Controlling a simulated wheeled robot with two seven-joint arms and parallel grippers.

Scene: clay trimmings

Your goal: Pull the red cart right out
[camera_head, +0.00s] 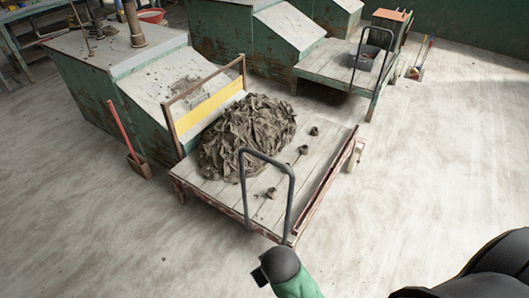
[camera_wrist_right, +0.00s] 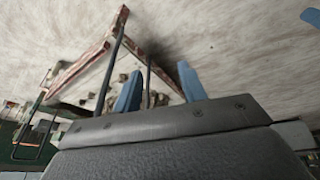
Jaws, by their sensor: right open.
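The red cart (camera_head: 318,205) stands in the middle of the head view. It has a rusty red frame, a plank bed and a bent grey handle (camera_head: 243,180) at its near edge. A heap of grey-brown clay (camera_head: 245,133) and several small lumps lie on the bed. In the right wrist view the cart's red frame (camera_wrist_right: 97,50) shows at upper left. My right gripper (camera_wrist_right: 159,66) has two blue fingers apart, near the dark handle posts (camera_wrist_right: 148,80). I cannot tell whether a post is between them. My left gripper is not in view.
Green bins (camera_head: 75,85) stand left of and behind the cart. A red-handled shovel (camera_head: 137,160) leans at the left. The pale floor (camera_head: 430,160) is clear to the right and front.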

